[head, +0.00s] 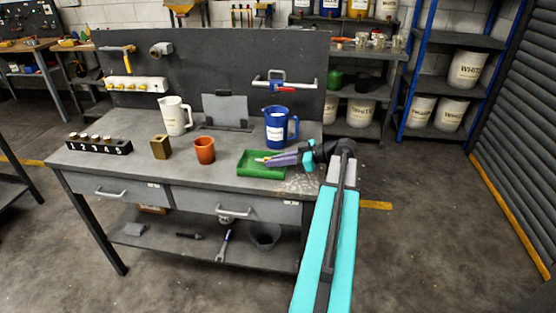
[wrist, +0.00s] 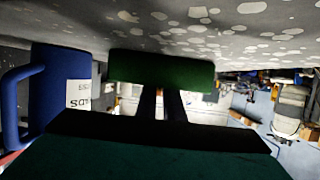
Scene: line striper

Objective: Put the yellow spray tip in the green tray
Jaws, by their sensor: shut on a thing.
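The green tray (head: 252,171) lies on the bench near its right front. My gripper (head: 270,160) reaches in from the right, tilted low over the tray. Its jaws are shut on the yellow spray tip (head: 261,159), a small bit of which shows at the fingertips, over the tray. I cannot tell whether the tip touches the tray floor. In the wrist view the tray (wrist: 160,72) shows as a dark green block beyond my fingers (wrist: 162,104), and the spray tip cannot be made out there.
A blue jug (head: 276,130) stands just behind the tray; it also shows in the wrist view (wrist: 52,88). An orange cup (head: 205,151), a brass block (head: 160,148), a white jug (head: 174,116) and a black numbered rack (head: 97,145) stand to the left.

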